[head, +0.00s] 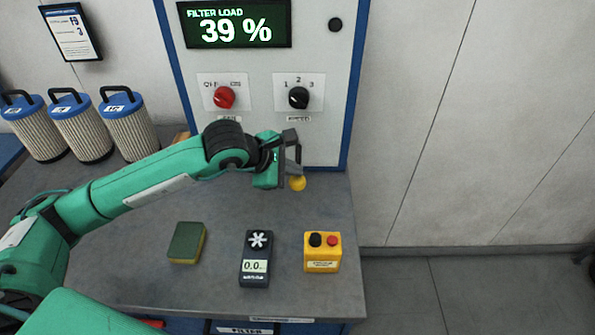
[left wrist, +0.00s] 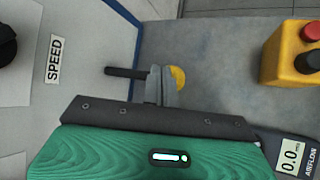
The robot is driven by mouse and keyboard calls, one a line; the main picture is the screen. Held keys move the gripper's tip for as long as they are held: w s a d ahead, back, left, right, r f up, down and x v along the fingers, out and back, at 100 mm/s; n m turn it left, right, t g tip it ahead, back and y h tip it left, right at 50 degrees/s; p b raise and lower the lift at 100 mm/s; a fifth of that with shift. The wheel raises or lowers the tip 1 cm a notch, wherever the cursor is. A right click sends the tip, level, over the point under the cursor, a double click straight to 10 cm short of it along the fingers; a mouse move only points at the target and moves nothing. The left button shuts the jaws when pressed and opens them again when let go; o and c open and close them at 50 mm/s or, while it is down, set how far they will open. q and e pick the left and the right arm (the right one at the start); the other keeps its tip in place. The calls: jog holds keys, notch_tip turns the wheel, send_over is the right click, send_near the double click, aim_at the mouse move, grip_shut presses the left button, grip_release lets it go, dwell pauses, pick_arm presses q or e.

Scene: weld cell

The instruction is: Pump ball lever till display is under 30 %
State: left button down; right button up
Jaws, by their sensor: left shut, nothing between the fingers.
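The display (head: 236,25) at the top of the cabinet reads "FILTER LOAD 39 %". The ball lever shows as a yellow ball (head: 298,183) low at the front of the cabinet, and the ball also shows in the left wrist view (left wrist: 178,78). A dark rod (left wrist: 122,72) reaches toward the cabinet there. My left gripper (head: 297,165) is shut and empty, with its fingers (left wrist: 160,86) right at the ball and partly covering it. I cannot tell whether they touch it. My right gripper is not in view.
The cabinet carries a red knob (head: 224,97) and a black speed knob (head: 299,97). On the bench lie a sponge (head: 187,242), an airflow meter (head: 256,258) reading 0.0 and a yellow button box (head: 322,252). Several filter cartridges (head: 130,125) stand at the left.

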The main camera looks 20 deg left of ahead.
pick_arm(q)
jog(key=shift+r, duration=1.05)
jog(key=shift+r+p, duration=1)
jog(key=shift+r, duration=1.5)
